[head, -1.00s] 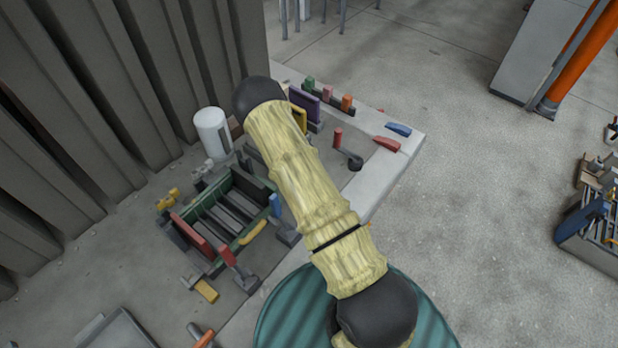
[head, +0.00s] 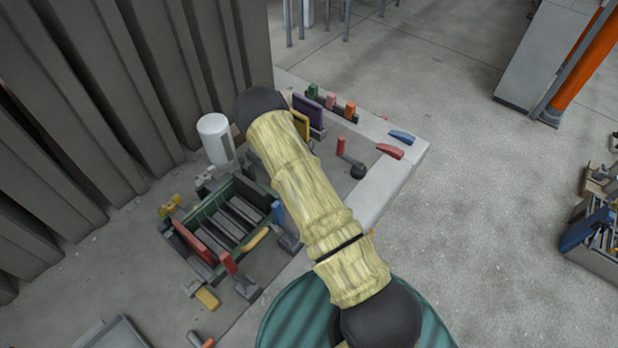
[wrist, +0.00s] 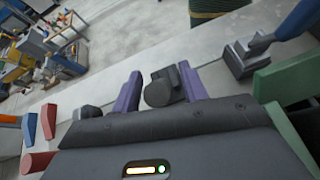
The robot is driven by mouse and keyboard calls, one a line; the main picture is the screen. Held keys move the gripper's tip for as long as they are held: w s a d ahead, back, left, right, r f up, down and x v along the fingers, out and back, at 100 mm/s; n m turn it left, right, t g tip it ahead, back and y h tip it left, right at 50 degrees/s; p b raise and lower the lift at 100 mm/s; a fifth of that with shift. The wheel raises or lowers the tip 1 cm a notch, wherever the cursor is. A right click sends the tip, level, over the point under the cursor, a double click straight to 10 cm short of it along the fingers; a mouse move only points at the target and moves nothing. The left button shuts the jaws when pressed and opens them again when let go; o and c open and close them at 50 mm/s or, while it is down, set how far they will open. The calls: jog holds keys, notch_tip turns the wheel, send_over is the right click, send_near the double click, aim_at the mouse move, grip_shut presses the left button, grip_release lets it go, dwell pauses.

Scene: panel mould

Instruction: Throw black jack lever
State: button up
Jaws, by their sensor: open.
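In the wrist view, my gripper (wrist: 161,92) shows as two purple fingers, open and apart. A dark grey-black rounded piece (wrist: 163,87), which looks like the black jack lever's end, stands between the fingers with gaps at its sides. The fingers do not visibly clamp it. Its lower part is hidden by my gripper's dark body. In the head view, my yellowish arm covers my gripper and this piece.
A blue-handled lever (wrist: 290,25) and the green mould frame (wrist: 285,80) are close on the right in the wrist view. The red peg (head: 340,147) with a black knob (head: 358,170) stands near the red (head: 390,151) and blue (head: 402,137) wedges. A white cylinder (head: 215,138) stands behind the mould.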

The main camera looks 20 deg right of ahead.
jog(key=shift+w+a+r+b, duration=0.15)
jog(key=shift+w+b, duration=0.25)
jog(key=shift+w, duration=0.3)
jog(key=b+v, duration=0.2)
jog(key=v, duration=0.8)
jog(key=shift+a+r, duration=0.25)
jog(key=shift+a, duration=0.05)
jog(key=shift+w, duration=0.1)
jog(key=s+d+r+m+t+y, duration=0.2)
jog(key=s+r+t+y, duration=0.1)
jog(key=s+r+t, duration=0.35)
jog(key=s+a+r+m+t+y, duration=0.1)
jog(key=s+r+t, duration=0.1)
jog(key=s, duration=0.5)
jog(key=s+a+r+t+y, duration=0.1)
jog(key=s+r+t, duration=0.1)
jog(key=s+t, duration=0.3)
jog(key=s, duration=0.3)
jog(key=shift+s+a+r+m, duration=0.15)
jog(key=shift+s+a+m, duration=0.15)
jog(key=shift+m, duration=0.1)
